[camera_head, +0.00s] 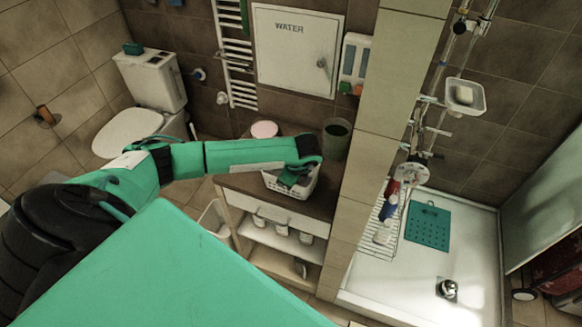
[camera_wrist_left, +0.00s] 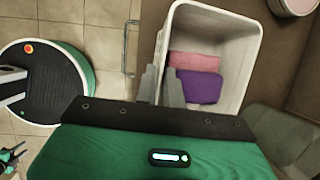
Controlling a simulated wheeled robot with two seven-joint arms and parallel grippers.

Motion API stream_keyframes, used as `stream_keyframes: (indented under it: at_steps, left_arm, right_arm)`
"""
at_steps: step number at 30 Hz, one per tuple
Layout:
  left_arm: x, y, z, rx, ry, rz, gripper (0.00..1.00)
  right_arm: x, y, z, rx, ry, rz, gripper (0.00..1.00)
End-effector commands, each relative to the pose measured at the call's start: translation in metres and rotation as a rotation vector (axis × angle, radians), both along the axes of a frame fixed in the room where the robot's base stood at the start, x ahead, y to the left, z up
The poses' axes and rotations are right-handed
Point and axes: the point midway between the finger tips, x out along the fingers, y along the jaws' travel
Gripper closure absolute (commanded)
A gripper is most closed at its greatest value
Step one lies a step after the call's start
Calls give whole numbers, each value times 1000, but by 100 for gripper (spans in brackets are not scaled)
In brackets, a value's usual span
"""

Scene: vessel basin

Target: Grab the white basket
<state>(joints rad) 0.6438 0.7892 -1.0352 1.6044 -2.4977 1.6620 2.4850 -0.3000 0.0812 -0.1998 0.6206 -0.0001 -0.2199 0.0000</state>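The white basket (camera_head: 302,189) stands on the dark counter beside the tiled pillar. In the left wrist view the basket (camera_wrist_left: 246,60) is open at the top, with a pink folded cloth (camera_wrist_left: 194,62) and a purple one (camera_wrist_left: 200,86) inside. My left gripper (camera_head: 290,178) is at the basket in the head view. In the left wrist view its two grey fingers (camera_wrist_left: 160,84) are close together around the basket's left wall, one outside and one inside. They look shut on it; the exact contact is partly hidden.
A dark green bin (camera_head: 336,139) stands close behind the basket on the right. A pink-topped round container (camera_head: 264,129) is behind it on the left. The tiled pillar (camera_head: 365,150) stands right of the counter. Shelves with white containers (camera_head: 282,229) are below.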

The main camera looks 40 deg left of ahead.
Motion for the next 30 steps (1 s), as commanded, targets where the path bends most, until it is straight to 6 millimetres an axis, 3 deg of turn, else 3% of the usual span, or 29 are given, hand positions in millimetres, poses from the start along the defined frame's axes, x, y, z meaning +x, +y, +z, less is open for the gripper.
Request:
stream_keyframes:
  at_steps: [22, 24, 30]
  left_arm:
    - [0, 0, -5, 0, 0, 0, 90]
    - [0, 0, -5, 0, 0, 0, 100]
    - [0, 0, -4, 0, 0, 0, 100]
  right_arm:
    - [0, 1, -7, 1, 0, 0, 64]
    - [0, 2, -7, 2, 0, 0, 64]
    - [0, 4, -7, 4, 1, -1, 64]
